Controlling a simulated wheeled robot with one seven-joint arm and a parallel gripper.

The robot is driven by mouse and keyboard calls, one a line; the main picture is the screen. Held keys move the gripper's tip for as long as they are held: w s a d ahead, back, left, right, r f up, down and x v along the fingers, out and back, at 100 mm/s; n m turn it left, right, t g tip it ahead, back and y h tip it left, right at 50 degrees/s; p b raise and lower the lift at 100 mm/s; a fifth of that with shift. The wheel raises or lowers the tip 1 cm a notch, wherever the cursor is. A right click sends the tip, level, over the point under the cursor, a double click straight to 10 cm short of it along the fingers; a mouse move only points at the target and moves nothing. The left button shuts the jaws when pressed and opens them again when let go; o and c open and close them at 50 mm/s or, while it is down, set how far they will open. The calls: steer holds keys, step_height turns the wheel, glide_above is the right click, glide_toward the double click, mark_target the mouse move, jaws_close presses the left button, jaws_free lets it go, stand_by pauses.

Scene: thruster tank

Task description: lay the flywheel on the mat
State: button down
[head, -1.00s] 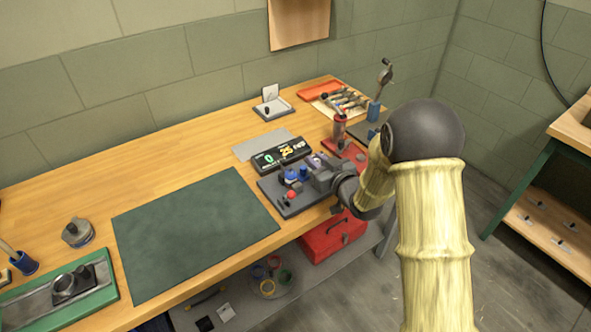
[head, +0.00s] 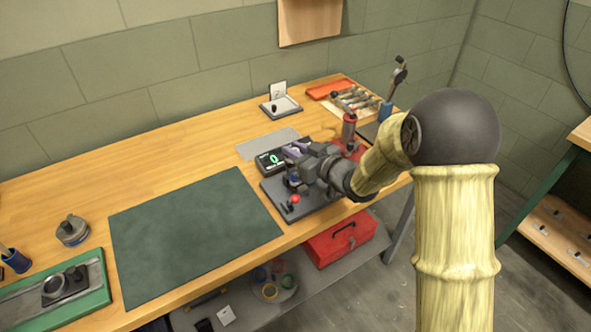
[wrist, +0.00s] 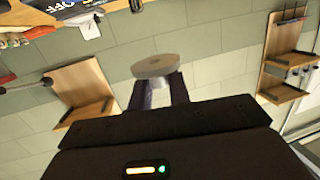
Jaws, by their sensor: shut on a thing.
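The flywheel (wrist: 155,67) is a grey disc in the wrist view, held at the tips of my gripper (wrist: 158,88). The two dark fingers are shut on it. In the head view my gripper (head: 297,150) is above the dark base with the red knob, in front of the display box; I cannot make out the flywheel clearly there. The mat (head: 195,235) is a dark green sheet lying flat on the bench, to the left of my gripper. Its surface is bare.
The dark base with a red knob (head: 294,199) stands right of the mat. The display box (head: 268,160) is behind it. A green-edged tray (head: 100,290) and a grey round part (head: 72,230) lie left of the mat. A red toolbox (head: 340,240) sits below the bench.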

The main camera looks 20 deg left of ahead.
steer(key=shift+f, duration=0.7)
steer(key=shift+f, duration=2.25)
steer(key=shift+f, duration=0.1)
steer(key=c, duration=1.3)
jaws_free()
steer(key=shift+f, duration=0.1)
steer(key=shift+d, duration=0.35)
steer(key=b+v, duration=0.2)
steer(key=v, duration=1.4)
steer(key=shift+s+d, duration=0.2)
steer(key=shift+s, duration=0.15)
